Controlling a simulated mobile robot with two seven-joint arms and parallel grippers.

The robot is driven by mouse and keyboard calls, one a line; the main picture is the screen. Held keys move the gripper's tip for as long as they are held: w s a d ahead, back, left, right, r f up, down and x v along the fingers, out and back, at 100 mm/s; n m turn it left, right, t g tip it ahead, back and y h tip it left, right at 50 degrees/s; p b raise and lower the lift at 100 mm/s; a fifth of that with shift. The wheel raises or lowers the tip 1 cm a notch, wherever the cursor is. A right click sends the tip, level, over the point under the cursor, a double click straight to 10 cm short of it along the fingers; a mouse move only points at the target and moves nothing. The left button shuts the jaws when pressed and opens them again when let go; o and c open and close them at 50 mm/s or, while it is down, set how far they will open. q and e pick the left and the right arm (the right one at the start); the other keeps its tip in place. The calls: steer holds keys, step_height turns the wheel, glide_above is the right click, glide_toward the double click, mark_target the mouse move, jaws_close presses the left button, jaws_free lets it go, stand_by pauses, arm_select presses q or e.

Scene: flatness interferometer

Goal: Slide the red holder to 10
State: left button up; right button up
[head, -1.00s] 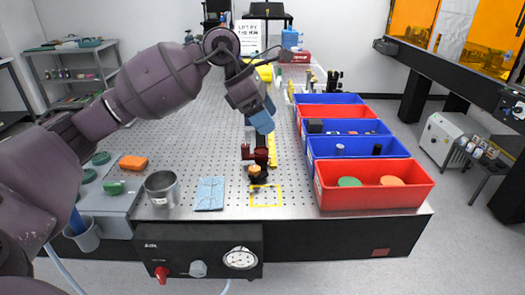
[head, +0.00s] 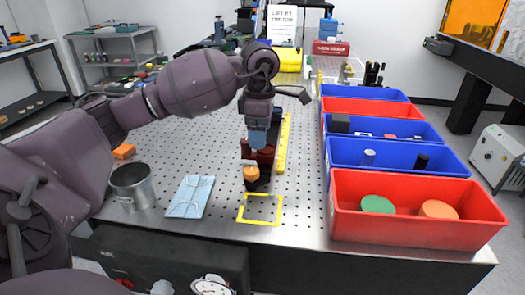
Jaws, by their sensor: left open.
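The dark red holder (head: 265,157) stands on a dark rail on the perforated metal table (head: 215,216), in the middle of the head view. An orange knob (head: 251,173) shows at its front. A yellow scale strip (head: 284,145) lies along the right side of the rail; its numbers are too small to read. My left gripper (head: 258,141) points down right at the holder, with its blue fingertips at the holder's top. It is open; whether the fingers touch the holder cannot be told. The gripper hides the holder's upper part and much of the rail behind. My right gripper is not in view.
A yellow outlined square (head: 260,208) is on the table in front of the rail. A blue cloth (head: 190,197) and a metal cup (head: 133,185) are at the left. Red and blue bins, the nearest a red bin (head: 417,230), line the right side.

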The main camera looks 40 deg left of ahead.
mark_target(260, 153)
arm_select(q)
step_height(260, 153, down, 4)
steer(key=shift+f, duration=0.15)
steer(key=shift+f+b, duration=0.35)
steer(key=shift+f, duration=0.3)
